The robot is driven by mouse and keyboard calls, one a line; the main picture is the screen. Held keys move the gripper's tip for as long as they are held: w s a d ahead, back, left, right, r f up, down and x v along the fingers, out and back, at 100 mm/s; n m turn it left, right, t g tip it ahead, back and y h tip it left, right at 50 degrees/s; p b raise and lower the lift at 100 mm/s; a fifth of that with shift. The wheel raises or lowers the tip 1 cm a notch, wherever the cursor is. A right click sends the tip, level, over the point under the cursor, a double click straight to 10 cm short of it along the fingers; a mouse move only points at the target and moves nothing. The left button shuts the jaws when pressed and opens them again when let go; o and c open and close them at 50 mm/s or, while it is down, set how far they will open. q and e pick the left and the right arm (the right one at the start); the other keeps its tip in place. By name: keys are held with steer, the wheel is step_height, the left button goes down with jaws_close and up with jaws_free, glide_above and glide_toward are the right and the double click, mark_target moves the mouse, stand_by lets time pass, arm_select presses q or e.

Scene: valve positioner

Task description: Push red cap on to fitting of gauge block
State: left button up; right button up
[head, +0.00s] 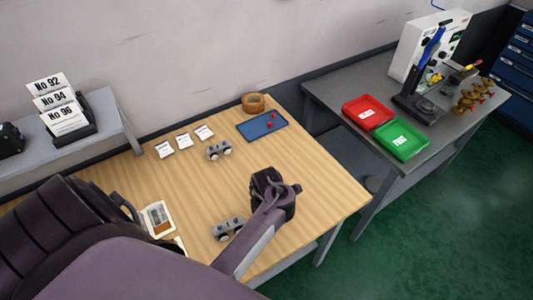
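Two small red caps lie on the blue tray (250,128) at the back of the wooden table; one red cap (270,125) is nearer than the other. One grey gauge block (217,150) with round parts sits left of the tray. Another grey gauge block (228,227) sits nearer, partly behind my arm. My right gripper is not in view.
A woven basket (253,102) stands behind the tray. White cards (184,141) lie along the table's back. A pale device (158,218) lies at left. The side bench (325,92) holds red (367,113) and green (401,139) trays. The right table area is clear.

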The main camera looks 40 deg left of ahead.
arm_select(q)
jaws_close()
stand_by(0.4)
